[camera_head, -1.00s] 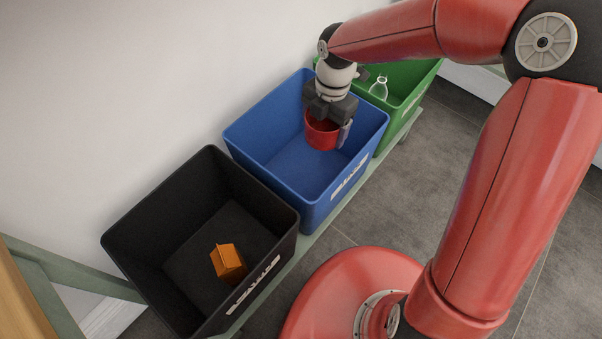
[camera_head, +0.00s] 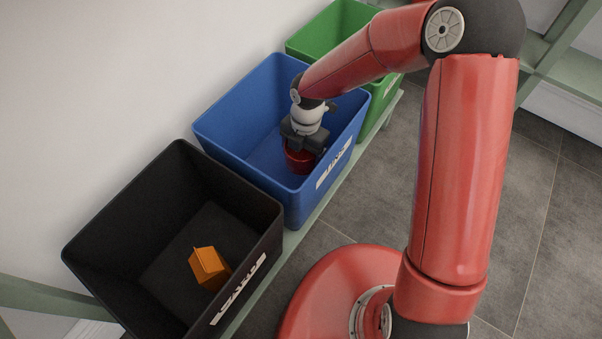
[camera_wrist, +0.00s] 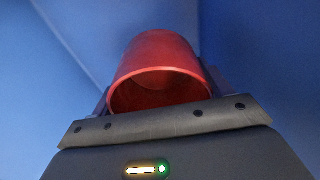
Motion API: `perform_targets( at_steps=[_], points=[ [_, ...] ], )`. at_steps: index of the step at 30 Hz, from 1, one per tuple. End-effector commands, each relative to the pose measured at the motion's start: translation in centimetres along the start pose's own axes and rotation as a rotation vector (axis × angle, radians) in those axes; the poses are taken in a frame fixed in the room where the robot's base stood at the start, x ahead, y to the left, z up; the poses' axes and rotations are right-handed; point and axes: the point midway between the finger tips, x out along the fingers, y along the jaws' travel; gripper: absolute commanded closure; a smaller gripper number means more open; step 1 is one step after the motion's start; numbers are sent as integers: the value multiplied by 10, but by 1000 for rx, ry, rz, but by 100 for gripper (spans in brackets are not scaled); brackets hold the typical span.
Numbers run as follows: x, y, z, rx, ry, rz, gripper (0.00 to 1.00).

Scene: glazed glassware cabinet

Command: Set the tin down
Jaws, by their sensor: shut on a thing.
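The red tin (camera_head: 298,160) is down inside the blue bin (camera_head: 232,160), near its front wall. My gripper (camera_head: 301,150) is shut on the tin, with the wrist pointing down into the bin. In the wrist view the tin (camera_wrist: 160,62) sits between the fingers (camera_wrist: 158,100), its round open rim facing the camera and its inside dark and empty-looking. Blue bin surfaces (camera_wrist: 50,110) fill the background there. I cannot tell whether the tin touches the bin floor.
A black bin (camera_head: 100,235) stands at the near left, with an orange carton (camera_head: 209,268) inside. A green bin (camera_head: 325,35) stands beyond the blue one, partly hidden by my arm. The bins stand on a pale green shelf (camera_head: 300,236) along the wall.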

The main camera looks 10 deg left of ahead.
Motion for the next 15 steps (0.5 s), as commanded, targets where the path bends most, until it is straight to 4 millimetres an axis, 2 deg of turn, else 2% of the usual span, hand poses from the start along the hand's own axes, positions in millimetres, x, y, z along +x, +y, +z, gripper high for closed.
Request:
perform_targets(
  at_steps=[1, 3, 6, 11, 15],
  points=[
    [16, 0, 1, -1, 3, -3, 46],
    [29, 0, 2, -1, 2, -1, 46],
    [41, 0, 5, 0, 1, -1, 46],
    [50, 0, 6, 0, 0, 0, 46],
    [69, 0, 8, 1, 2, -1, 46]
  ],
)
